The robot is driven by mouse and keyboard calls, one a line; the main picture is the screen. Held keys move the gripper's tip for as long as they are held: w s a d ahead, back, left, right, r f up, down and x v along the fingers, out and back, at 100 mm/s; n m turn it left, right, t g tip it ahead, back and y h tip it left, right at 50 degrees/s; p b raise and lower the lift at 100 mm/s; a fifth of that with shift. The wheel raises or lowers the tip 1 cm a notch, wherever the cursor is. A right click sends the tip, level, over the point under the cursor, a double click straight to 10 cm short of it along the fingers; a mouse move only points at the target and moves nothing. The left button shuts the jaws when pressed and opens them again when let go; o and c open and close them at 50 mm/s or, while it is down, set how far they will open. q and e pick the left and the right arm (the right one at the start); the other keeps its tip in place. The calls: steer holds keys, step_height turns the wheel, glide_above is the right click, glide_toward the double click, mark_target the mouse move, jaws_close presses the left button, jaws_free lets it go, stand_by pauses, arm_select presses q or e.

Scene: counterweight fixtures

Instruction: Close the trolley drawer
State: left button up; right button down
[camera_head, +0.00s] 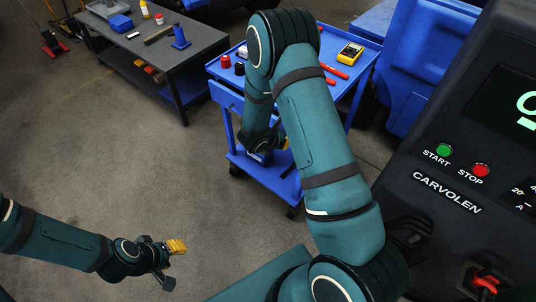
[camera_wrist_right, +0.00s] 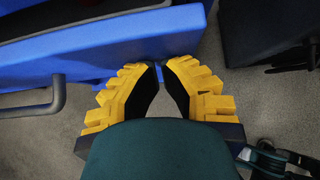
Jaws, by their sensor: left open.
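The blue trolley (camera_head: 357,80) stands in the upper middle of the head view, partly hidden behind my right arm. Its drawer (camera_head: 226,97) shows on the trolley's left side, below the top tray. In the right wrist view the blue drawer front (camera_wrist_right: 110,60) crosses the top, with a dark interior behind its rim, so it looks at least partly open. A grey handle (camera_wrist_right: 45,106) is on that front, at left. My right gripper (camera_wrist_right: 161,66) has its yellow fingers nearly together, empty, close to the drawer front; contact is unclear. My left gripper (camera_head: 171,264) is open and empty, far from the trolley.
A yellow meter (camera_head: 350,53) and red tools (camera_head: 334,71) lie on the trolley top. A dark workbench (camera_head: 160,55) stands at upper left. A black CARVOLEN machine (camera_head: 430,150) fills the right side. The floor left of the trolley is clear.

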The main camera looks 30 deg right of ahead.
arm_select(q)
steer(key=shift+w+f+b, duration=0.1)
steer(key=shift+f+b, duration=0.25)
steer(key=shift+f, duration=0.15)
arm_select(e)
steer(key=shift+w+d, duration=0.25)
steer(key=shift+d, duration=0.5)
steer(key=shift+w+d, duration=0.3)
steer(key=shift+d, duration=0.4)
steer(key=shift+w+d, duration=0.25)
steer(key=shift+d, duration=0.5)
